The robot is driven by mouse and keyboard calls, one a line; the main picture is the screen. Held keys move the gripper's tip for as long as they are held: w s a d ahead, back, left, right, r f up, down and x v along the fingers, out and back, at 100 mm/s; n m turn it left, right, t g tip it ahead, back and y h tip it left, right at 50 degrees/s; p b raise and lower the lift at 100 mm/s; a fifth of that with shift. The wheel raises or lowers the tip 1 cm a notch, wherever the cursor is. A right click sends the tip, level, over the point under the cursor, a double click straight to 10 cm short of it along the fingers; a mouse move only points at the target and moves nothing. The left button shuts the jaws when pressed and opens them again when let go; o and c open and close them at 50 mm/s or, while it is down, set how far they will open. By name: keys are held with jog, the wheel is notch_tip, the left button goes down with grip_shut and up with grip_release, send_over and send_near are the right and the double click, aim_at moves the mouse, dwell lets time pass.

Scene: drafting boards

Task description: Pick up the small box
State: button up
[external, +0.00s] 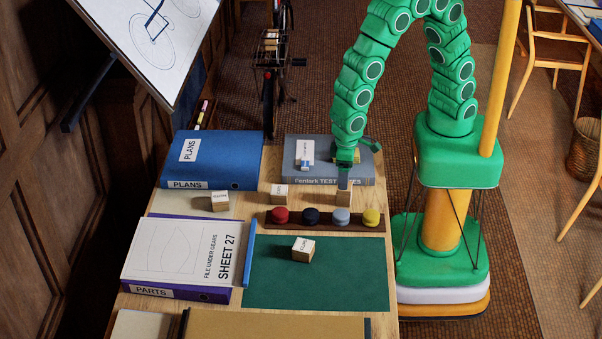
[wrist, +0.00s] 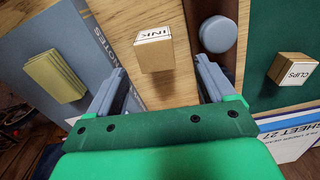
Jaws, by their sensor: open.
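My gripper (external: 344,180) is open and empty, pointing down over the table's right side. In the wrist view its two fingers (wrist: 161,75) are spread wide. A small wooden box labelled INK (wrist: 154,54) stands ahead of the fingertips, between their lines; it appears as the box (external: 344,198) just below my gripper in the external view, partly hidden. Another small box labelled CLIPS (wrist: 292,69) is on the green mat, seen also in the external view (external: 302,249). More small boxes stand at the left (external: 219,201) and centre (external: 279,192).
A dark rack (external: 325,228) with several coloured round knobs lies close in front of the INK box. A grey book (external: 330,181) with a light block (external: 305,154) and yellow pad (wrist: 55,76) lies behind. A blue binder (external: 212,160) is left; the green mat (external: 335,285) is mostly bare.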

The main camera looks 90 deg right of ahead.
aim_at(346, 192)
jog(key=shift+a+f, duration=0.15)
jog(key=shift+f, duration=0.1)
jog(key=shift+s+f, duration=0.1)
jog(key=shift+f, duration=1.25)
jog(key=shift+s+d+f, duration=0.1)
jog(key=shift+d+f, duration=0.15)
jog(key=shift+f, duration=1)
jog(key=shift+s+d+f, duration=0.1)
jog(key=shift+d+f, duration=0.1)
jog(key=shift+f, duration=1.05)
jog(key=shift+c, duration=0.2)
jog(key=c, duration=1)
jog(key=shift+c, duration=0.2)
jog(key=shift+r, duration=0.2)
